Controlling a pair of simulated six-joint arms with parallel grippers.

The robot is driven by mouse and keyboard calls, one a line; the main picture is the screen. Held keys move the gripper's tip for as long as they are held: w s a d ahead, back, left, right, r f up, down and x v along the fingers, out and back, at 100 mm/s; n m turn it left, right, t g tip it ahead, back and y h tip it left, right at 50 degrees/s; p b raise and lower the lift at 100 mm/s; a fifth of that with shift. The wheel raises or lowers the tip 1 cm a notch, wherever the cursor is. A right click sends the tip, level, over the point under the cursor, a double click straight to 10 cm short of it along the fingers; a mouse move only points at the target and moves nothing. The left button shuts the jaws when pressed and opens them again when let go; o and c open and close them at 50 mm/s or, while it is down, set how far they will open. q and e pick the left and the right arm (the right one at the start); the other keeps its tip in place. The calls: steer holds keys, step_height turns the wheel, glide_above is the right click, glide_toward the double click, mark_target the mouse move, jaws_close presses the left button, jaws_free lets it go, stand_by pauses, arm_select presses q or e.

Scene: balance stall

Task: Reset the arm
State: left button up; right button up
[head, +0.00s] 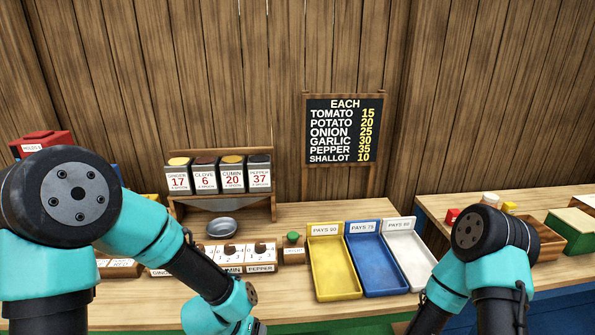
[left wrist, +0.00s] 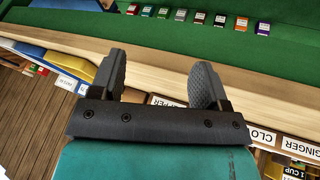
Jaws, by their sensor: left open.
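My left arm (head: 205,275) comes in from the left in the head view and bends down to the bottom edge, in front of the counter. Its fingers cannot be made out there. In the left wrist view my left gripper (left wrist: 158,82) is open, with its two dark ribbed fingers apart and nothing between them. It is over the wooden counter edge (left wrist: 150,66). My right arm (head: 480,240) is at the lower right of the head view, and its gripper is out of the picture.
A yellow tray (head: 313,267), a blue tray (head: 357,265) and a white tray (head: 395,252) stand empty on the counter. Spice dispensers (head: 232,178) stand behind a metal bowl (head: 221,226). Several small coloured blocks (left wrist: 196,18) lie on green cloth.

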arm_select(q)
steer(key=s+a+f+n+g, duration=0.1)
steer(key=s+a+f, duration=0.3)
steer(key=f, duration=0.5)
steer(key=s+a+f+n+g, duration=0.2)
steer(key=s+a+f, duration=0.3)
steer(key=f, duration=0.5)
steer(key=shift+s+a+n, duration=0.3)
steer(key=shift+s+n, duration=0.4)
steer(key=shift+s, duration=0.45)
